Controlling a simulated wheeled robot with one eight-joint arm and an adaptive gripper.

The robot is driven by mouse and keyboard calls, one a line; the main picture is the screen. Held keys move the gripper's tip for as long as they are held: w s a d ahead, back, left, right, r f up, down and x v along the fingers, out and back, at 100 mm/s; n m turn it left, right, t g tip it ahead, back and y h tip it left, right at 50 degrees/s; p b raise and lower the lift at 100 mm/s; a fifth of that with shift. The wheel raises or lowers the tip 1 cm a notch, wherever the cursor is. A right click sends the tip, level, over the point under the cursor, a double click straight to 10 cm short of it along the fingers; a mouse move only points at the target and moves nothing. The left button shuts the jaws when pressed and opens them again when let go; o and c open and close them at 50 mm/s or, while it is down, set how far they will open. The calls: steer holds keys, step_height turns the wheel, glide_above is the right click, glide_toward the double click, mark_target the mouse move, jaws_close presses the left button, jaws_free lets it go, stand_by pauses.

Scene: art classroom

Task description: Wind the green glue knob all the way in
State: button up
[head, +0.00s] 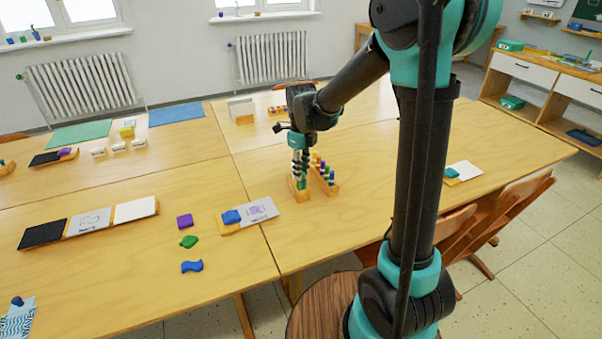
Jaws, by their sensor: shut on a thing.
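My gripper (300,170) points straight down over a small wooden rack (299,196) on the table right of the middle seam. It is shut on a green piece (302,184), which looks like the green glue knob, standing upright at the near end of this rack. The fingers hide most of the piece, so how far the knob is wound in cannot be told. A second wooden rack (333,190) beside it, to the right, holds several upright pieces with coloured tops.
Purple (185,221), green (189,242) and blue (192,266) blocks lie further left. A white card (464,171) is at the right. Wooden chairs (500,215) stand at the right table edge.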

steer(key=n, duration=1)
steer(key=o, duration=1.5)
steer(key=shift+o, duration=0.2)
steer(key=m, duration=0.5)
steer(key=shift+m, duration=0.3)
steer(key=m, duration=0.6)
